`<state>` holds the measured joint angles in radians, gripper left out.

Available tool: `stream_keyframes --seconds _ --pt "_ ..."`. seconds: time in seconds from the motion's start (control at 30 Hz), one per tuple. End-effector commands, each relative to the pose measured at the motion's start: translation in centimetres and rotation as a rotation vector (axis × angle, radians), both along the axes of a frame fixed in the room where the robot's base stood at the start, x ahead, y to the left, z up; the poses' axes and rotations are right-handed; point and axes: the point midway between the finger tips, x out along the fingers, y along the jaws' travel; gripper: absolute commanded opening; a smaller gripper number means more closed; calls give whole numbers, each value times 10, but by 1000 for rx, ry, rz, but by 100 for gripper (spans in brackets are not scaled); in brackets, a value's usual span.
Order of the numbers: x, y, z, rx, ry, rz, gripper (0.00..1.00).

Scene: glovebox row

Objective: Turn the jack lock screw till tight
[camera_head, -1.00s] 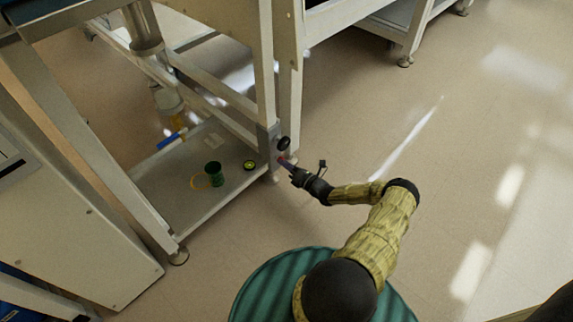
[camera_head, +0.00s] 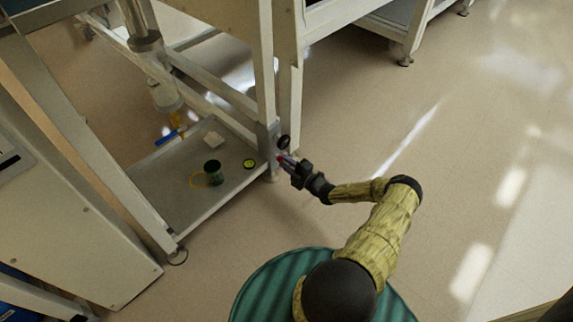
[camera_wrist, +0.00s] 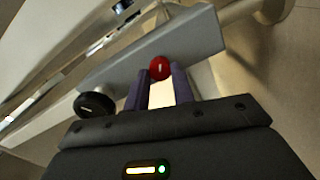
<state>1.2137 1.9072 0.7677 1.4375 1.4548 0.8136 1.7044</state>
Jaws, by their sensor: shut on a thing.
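A round red knob (camera_wrist: 159,68) with a white mark, seemingly the jack lock screw, sits on a grey metal block (camera_wrist: 200,35) on the bench frame. In the wrist view my gripper (camera_wrist: 160,74) has its two purple fingers on either side of the knob, shut on it. In the head view my gripper (camera_head: 287,163) reaches the block at the lower end of the bench leg, and only a little of the red knob shows there. A black knob (camera_wrist: 96,104) with a white mark is on the same block, left of the red one.
The low shelf (camera_head: 165,190) left of the block holds a dark green cup (camera_head: 213,170), a small black and yellow-green disc (camera_head: 249,163), an orange ring and a blue item (camera_head: 169,137). A bench leg (camera_head: 289,95) rises just behind my gripper. Floor (camera_head: 450,130) to the right is clear.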

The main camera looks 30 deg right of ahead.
Motion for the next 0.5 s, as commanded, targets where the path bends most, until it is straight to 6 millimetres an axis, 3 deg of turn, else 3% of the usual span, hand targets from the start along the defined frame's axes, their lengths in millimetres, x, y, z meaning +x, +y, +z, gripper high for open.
stream_keyframes --seconds 0.5 --pt "0 0 -3 457 170 -1 2"
